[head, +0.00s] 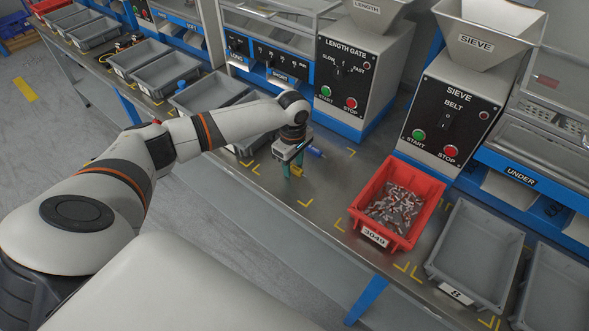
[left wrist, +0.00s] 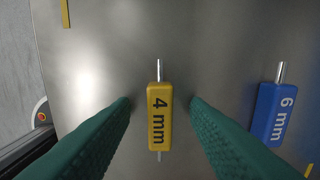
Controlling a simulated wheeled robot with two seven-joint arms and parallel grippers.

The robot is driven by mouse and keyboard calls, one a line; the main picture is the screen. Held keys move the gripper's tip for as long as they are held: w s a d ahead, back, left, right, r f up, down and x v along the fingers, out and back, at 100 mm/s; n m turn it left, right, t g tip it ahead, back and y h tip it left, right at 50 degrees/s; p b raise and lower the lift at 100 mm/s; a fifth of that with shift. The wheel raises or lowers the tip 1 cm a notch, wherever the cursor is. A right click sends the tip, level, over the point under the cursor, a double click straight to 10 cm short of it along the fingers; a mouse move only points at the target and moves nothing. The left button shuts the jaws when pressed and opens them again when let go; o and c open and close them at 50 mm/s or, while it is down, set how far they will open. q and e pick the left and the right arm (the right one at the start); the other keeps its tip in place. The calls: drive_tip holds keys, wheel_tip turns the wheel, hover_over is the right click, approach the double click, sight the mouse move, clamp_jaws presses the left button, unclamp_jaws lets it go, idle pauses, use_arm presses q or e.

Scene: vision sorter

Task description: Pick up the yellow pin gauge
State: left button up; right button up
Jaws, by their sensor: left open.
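The yellow pin gauge (left wrist: 159,118), marked "4 mm", lies on the metal bench with a thin silver pin out of each end. In the left wrist view it sits between the two green fingers of my left gripper (left wrist: 160,108), which are apart and not touching it. In the head view my left gripper (head: 294,171) points down at the bench, and the yellow gauge (head: 297,171) shows only partly beside the fingers. My right gripper is not in view.
A blue pin gauge (left wrist: 272,113), marked "6 mm", lies to the right; it also shows in the head view (head: 315,152). A red bin (head: 429,203) of small metal parts stands to the right. Grey bins (head: 478,250) and machines (head: 362,62) line the bench (head: 335,175).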

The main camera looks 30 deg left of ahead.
use_arm(q)
clamp_jaws()
